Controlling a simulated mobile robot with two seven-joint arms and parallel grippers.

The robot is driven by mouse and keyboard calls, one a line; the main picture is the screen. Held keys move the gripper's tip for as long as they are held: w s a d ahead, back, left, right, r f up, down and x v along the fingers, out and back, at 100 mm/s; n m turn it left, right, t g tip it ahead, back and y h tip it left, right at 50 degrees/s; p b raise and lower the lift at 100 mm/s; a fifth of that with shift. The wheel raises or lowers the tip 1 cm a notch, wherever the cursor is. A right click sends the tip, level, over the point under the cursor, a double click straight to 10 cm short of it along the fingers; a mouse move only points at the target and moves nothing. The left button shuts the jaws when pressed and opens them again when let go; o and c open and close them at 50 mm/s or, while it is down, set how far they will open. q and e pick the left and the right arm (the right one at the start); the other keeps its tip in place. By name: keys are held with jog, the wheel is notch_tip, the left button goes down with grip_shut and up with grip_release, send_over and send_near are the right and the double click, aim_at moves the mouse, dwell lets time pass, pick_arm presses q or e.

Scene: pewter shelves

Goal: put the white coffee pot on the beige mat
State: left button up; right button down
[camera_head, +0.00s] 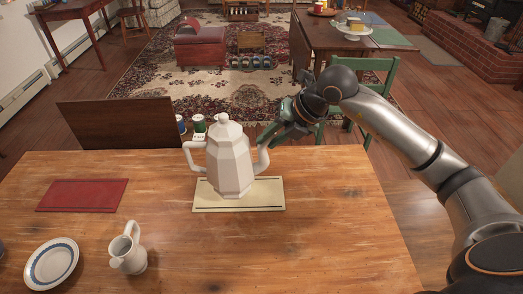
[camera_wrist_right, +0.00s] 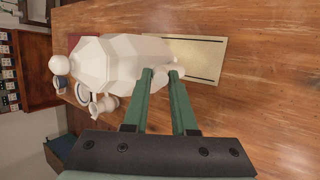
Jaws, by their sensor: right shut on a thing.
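My left gripper is not in view.
A red mat (camera_head: 82,195) lies to the left on the wooden table. A white pitcher (camera_head: 128,250) and a blue-rimmed plate (camera_head: 51,263) stand at the front left. Small cans (camera_head: 198,123) show behind the pot. The table's right and front middle are clear.

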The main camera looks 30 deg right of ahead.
jog(key=w+f, duration=0.3)
jog(key=f, duration=0.3)
jog(key=shift+w+a+f, duration=0.25)
jog(key=shift+w+f, duration=0.05)
jog(key=shift+f, duration=0.1)
jog(key=c, duration=1.2)
grip_release()
jog(key=shift+s+f, duration=0.1)
jog(key=shift+f, duration=0.2)
jog(key=o, duration=0.5)
jog(key=shift+r, duration=0.1)
jog(key=v, duration=1.2)
